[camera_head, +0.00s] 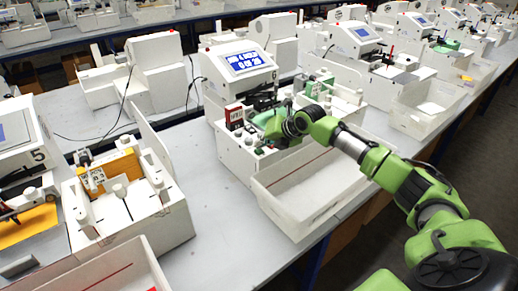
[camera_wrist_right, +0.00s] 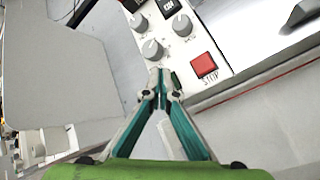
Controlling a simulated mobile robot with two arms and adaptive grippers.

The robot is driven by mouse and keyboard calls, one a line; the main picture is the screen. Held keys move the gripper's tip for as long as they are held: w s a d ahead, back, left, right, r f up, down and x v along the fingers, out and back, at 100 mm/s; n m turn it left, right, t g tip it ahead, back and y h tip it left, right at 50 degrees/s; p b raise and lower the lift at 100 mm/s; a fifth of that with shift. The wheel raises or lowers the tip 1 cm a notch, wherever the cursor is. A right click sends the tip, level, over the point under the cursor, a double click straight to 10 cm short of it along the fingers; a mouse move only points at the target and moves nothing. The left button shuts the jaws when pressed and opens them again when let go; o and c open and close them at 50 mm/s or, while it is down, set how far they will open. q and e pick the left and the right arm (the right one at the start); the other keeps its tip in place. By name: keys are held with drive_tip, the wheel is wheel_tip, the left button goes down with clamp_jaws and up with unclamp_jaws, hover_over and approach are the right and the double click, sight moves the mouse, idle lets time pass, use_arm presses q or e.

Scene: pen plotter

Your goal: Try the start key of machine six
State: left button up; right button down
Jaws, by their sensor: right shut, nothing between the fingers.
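The machine (camera_head: 211,92) in the middle of the head view has a lit blue-and-white screen (camera_head: 246,63), its text too small to read surely. Its control panel shows in the right wrist view with several grey knobs (camera_wrist_right: 152,49) and a square red STOP key (camera_wrist_right: 204,65). A dark green key (camera_wrist_right: 176,79) sits left of the red one, partly hidden by my fingertips. My right gripper (camera_wrist_right: 158,78) is shut and empty, its tips right beside the green key; I cannot tell whether they touch it. It also shows in the head view (camera_head: 274,128). My left gripper is out of view.
An open white bin (camera_head: 300,195) stands in front of the machine, under my right arm. A machine marked 5 (camera_head: 22,140) and a white unit with an orange panel (camera_head: 125,165) stand at left. The grey table (camera_head: 215,245) between is clear.

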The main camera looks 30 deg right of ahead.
sight(261, 151)
drive_tip(key=shift+r, duration=0.35)
wheel_tip(261, 151, up, 5)
drive_tip(key=p, duration=0.4)
drive_tip(key=shift+r, duration=0.1)
idle(0.7)
